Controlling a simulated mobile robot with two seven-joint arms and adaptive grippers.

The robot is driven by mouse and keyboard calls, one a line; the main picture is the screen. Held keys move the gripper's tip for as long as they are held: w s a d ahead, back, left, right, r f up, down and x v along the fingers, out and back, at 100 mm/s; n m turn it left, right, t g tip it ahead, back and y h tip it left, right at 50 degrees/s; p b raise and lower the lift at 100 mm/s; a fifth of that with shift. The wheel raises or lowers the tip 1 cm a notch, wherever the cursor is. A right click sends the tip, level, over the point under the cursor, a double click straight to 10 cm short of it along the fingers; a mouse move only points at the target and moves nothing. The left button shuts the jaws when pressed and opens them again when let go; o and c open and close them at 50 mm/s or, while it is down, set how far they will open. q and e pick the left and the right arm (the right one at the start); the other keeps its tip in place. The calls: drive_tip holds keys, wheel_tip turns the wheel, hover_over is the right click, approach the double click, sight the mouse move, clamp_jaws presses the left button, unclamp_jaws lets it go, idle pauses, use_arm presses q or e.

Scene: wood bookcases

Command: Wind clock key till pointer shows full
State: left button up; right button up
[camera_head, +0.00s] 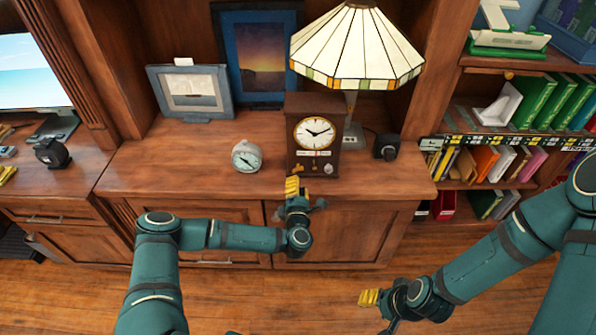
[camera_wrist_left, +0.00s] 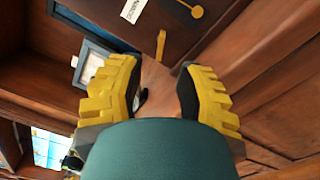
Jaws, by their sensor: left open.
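The dark wooden clock (camera_head: 302,130) stands upright on the cabinet top, with a white dial and a small label below it. On its lower front are a small gold key-like piece (camera_wrist_left: 161,46) and a round gold piece with a thin stem (camera_wrist_left: 196,11). I cannot tell from the pictures what the pointer reads. My left gripper (camera_head: 292,187) is just in front of the clock's lower front. In the left wrist view its yellow fingers (camera_wrist_left: 157,88) are apart and empty, with the gold key-like piece beyond the gap. My right gripper (camera_head: 369,298) is low, away from the clock.
A small round white dial (camera_head: 246,157) stands left of the clock, a black device (camera_head: 386,147) right of it. A stained-glass lamp (camera_head: 356,48) stands behind. Picture frames (camera_head: 192,94) stand at the back left. The cabinet top (camera_head: 160,160) is clear at the left front.

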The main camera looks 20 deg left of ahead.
sight(298, 170)
use_arm(q)
drive_tip(key=x, duration=0.7)
drive_tip(key=shift+w+b, duration=0.1)
drive_tip(key=shift+b, duration=0.2)
drive_tip(key=shift+o, duration=0.3)
clamp_jaws()
